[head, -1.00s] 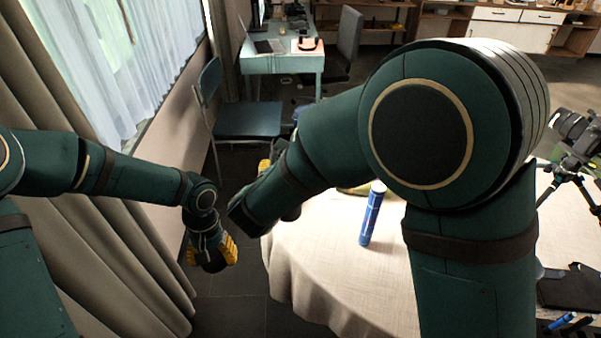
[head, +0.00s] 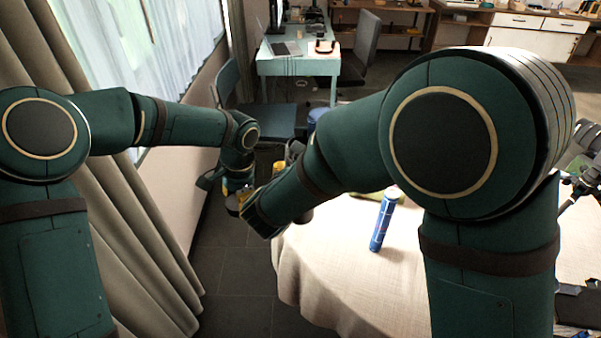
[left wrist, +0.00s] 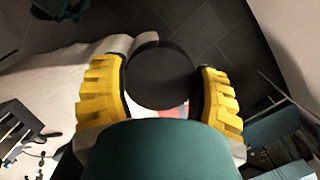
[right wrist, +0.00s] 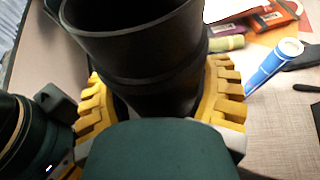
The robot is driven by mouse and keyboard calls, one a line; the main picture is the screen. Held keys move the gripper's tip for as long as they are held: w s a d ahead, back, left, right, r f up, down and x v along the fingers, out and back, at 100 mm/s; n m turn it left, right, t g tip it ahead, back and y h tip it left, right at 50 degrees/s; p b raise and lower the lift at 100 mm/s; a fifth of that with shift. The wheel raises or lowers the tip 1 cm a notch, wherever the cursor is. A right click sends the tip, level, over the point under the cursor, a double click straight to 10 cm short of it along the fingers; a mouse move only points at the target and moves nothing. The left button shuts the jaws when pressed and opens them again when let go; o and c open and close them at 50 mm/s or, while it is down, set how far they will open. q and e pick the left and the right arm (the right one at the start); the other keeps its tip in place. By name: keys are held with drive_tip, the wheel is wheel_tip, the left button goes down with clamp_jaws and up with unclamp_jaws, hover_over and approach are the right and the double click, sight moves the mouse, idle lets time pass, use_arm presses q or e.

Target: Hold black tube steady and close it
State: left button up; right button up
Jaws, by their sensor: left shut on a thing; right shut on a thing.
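In the right wrist view my right gripper (right wrist: 160,105) is shut on the black tube (right wrist: 150,75), with yellow fingers on both sides of it. The tube's wide end is open and I see into its dark inside. In the left wrist view my left gripper (left wrist: 160,90) is shut on a round black cap (left wrist: 160,75), seen as a flat disc. In the head view my left gripper (head: 238,195) is close beside my right forearm's end, left of the table. The right gripper and the tube are mostly hidden there behind my right arm.
A round table (head: 330,270) with a pale cloth is in front, bearing a blue cylinder (head: 384,218). The right wrist view shows a yellow-green roll (right wrist: 226,43) and several small items. A chair (head: 265,120) stands behind, and a curtain (head: 150,240) hangs at left.

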use_arm(q)
drive_tip(key=w+d+r+m, duration=0.1)
drive_tip(key=r+m, duration=0.1)
drive_tip(key=w+d+r+m, duration=0.1)
drive_tip(key=w+r+m, duration=0.1)
drive_tip(key=r, duration=0.1)
drive_tip(key=w+d+r+m+t, duration=0.1)
drive_tip(key=r+m, duration=0.1)
drive_tip(key=m, duration=0.1)
drive_tip(key=shift+w+d+r, duration=0.15)
drive_tip(key=shift+w+d, duration=0.15)
wheel_tip(320, 180, up, 15)
drive_tip(key=m+t, duration=0.2)
drive_tip(key=m, duration=1.1)
hover_over(301, 138)
drive_tip(key=s, duration=0.2)
drive_tip(key=shift+s+r+m+h, duration=0.25)
drive_tip(key=shift+r+m+h, duration=0.15)
drive_tip(key=shift+m, duration=0.2)
drive_tip(key=shift+f, duration=0.15)
drive_tip(key=shift+f, duration=1.85)
drive_tip(key=shift+f, duration=0.9)
